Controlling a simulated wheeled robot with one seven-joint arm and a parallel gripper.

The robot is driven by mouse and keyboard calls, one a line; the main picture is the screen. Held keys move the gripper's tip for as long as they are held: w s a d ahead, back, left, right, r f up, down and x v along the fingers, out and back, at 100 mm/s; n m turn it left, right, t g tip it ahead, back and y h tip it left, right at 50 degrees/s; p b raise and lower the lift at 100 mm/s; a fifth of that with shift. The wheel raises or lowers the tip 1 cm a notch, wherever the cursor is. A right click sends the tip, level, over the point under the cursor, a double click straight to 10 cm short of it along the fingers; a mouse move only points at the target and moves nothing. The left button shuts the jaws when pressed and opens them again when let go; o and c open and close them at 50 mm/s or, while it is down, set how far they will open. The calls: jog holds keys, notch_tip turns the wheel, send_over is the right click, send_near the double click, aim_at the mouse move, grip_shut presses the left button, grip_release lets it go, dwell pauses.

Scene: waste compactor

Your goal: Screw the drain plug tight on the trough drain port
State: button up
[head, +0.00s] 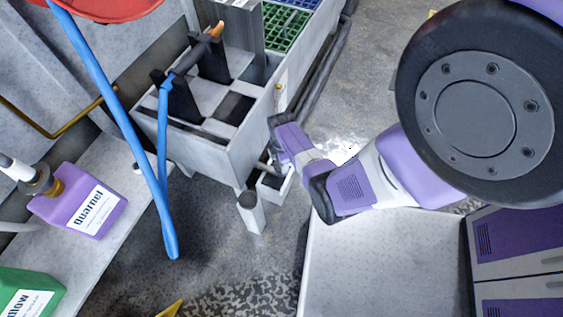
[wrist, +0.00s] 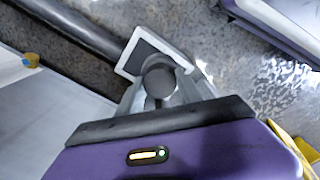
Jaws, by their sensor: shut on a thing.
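The grey metal trough (head: 215,150) stands at upper middle in the head view. My gripper (head: 264,168) is low at the trough's front right corner, beside its outer wall. In the wrist view my gripper (wrist: 160,98) is shut on a dark grey round piece, seemingly the drain plug (wrist: 160,80). The drain port is not clear in either view, so I cannot tell how far the plug sits in it. A small white-rimmed tray (wrist: 184,60) lies below the plug; it also shows in the head view (head: 270,194).
A dark pipe (wrist: 75,25) runs close to my gripper. A capped post (head: 250,215) stands left of the tray. A blue hose (head: 128,135) hangs at left. A purple jug (head: 75,205) and a green jug (head: 30,290) stand on a ledge. The floor in front is open.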

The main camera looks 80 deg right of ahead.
jog(key=shift+f, duration=0.2)
dwell(0.5)
jog(key=o, duration=0.8)
jog(key=shift+c, duration=0.2)
grip_shut()
jog(key=m, duration=0.3)
jog(key=shift+r+m+p, duration=0.1)
jog(key=shift+m+p, duration=0.2)
jog(key=shift+m, duration=0.8)
jog(key=m, duration=0.3)
jog(key=shift+m+p, duration=0.35)
jog(key=shift+m, duration=0.75)
